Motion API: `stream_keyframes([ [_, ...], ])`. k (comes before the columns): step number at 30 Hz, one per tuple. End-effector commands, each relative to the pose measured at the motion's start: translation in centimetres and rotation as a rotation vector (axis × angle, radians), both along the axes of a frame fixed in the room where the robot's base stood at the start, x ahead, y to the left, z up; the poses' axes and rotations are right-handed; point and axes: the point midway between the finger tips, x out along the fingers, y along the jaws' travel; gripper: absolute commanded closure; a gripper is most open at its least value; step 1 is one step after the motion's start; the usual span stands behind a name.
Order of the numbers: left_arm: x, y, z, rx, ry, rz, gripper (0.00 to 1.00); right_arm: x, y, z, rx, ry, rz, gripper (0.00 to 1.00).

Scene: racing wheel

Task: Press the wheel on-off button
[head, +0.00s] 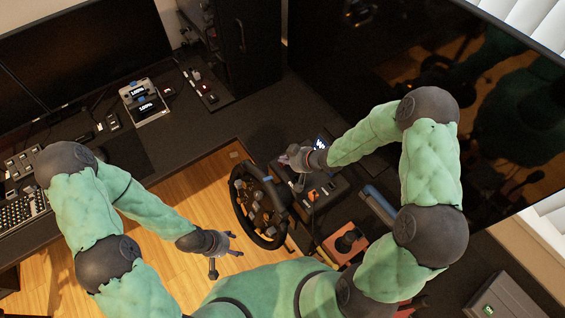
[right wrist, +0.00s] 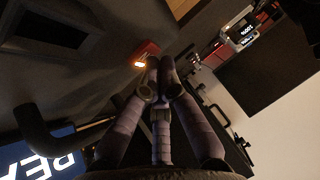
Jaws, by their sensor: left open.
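The racing wheel (head: 258,207), dark and round with buttons on its hub, stands in the middle of the head view, fixed to a dark wheel base (head: 322,192). In the right wrist view a small red part with an orange-white glow (right wrist: 143,55) lies just beyond my fingertips; it may be the on-off button. My right gripper (head: 286,158) is above the far side of the wheel base. In the wrist view its fingers (right wrist: 158,82) are together and hold nothing visible. Contact with the glowing part cannot be told. My left gripper (head: 230,250) is open and empty, left of and below the wheel.
A lit display (right wrist: 38,165) is beside my right gripper. An orange-topped unit with a black knob (head: 345,243) stands right of the wheel. The dark desk (head: 180,150) carries a keyboard (head: 22,210) and small devices. A large dark screen (head: 400,60) stands behind. Wood floor shows near my left gripper.

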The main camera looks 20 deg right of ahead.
Motion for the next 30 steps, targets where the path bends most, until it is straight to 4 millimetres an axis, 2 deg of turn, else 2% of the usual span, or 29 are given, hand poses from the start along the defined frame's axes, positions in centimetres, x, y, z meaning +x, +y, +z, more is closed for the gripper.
stream_keyframes([
  [8, 0.0, 0.0, 0.1, 0.0, 0.0, 0.0, 0.37, 0.0, 0.0, 0.1, 0.0, 0.0, 0.0, 1.0],
  [16, 0.0, 0.0, 1.2, 0.0, 0.0, 0.0, 0.37, 0.0, 0.0, 1.0, 0.0, 0.0, 0.0, 1.0],
  [25, 0.0, 0.0, 1.1, 0.0, 0.0, 0.0, 0.37, 0.0, 0.0, 0.9, 0.0, 0.0, 0.0, 1.0],
  [30, 0.0, 0.0, 2.0, 0.0, 0.0, 0.0, 0.37, 0.0, 0.0, 1.9, 0.0, 0.0, 0.0, 1.0],
])
